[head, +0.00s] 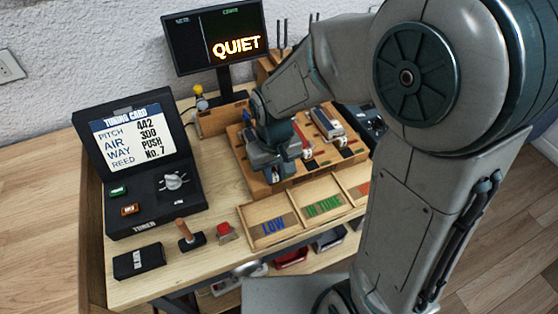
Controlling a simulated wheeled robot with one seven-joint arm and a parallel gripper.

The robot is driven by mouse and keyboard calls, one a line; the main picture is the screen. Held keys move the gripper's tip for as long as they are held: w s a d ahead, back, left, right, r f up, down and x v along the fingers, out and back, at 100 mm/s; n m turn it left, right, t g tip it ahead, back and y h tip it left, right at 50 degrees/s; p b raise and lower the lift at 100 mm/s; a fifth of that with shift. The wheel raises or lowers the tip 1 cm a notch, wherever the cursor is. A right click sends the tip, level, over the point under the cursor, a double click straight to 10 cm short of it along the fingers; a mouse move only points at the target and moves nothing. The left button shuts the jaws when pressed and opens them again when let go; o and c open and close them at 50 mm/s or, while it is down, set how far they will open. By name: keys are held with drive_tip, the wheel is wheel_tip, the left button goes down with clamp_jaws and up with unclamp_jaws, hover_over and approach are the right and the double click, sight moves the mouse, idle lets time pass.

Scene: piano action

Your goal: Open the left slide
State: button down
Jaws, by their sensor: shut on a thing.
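A wooden block (318,172) stands on the bench behind the sorting tray, carrying slide mechanisms. My gripper (274,172) is low over the block's left part, pointing down. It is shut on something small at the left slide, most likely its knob. The gripper and wrist hide most of the left slide, so how far open it is cannot be told. A second slide, grey and metallic (327,124), shows to the right on the same block, with a pale knob (341,142) at its front.
A monitor (213,35) reading QUIET is behind. A lever (185,232) and red button (225,232) are at the front.

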drive_tip(key=shift+s, duration=0.15)
drive_tip(key=c, duration=1.3)
unclamp_jaws()
drive_tip(key=shift+s, duration=0.1)
drive_tip(key=shift+r, duration=0.15)
wheel_tip(320, 180, up, 14)
drive_tip(key=shift+f, duration=0.2)
drive_tip(key=s+d+f+m+t, duration=0.1)
drive_tip(key=s+d, duration=0.1)
drive_tip(key=d, duration=0.2)
drive_tip(key=s+d+f+m+t, duration=0.1)
drive_tip(key=s+d, duration=0.2)
drive_tip(key=d, duration=0.2)
drive_tip(key=s+d+m+t, duration=0.1)
drive_tip(key=s+d+m, duration=0.1)
drive_tip(key=d, duration=0.3)
drive_tip(key=shift+s+f, duration=0.4)
drive_tip(key=shift+s, duration=0.05)
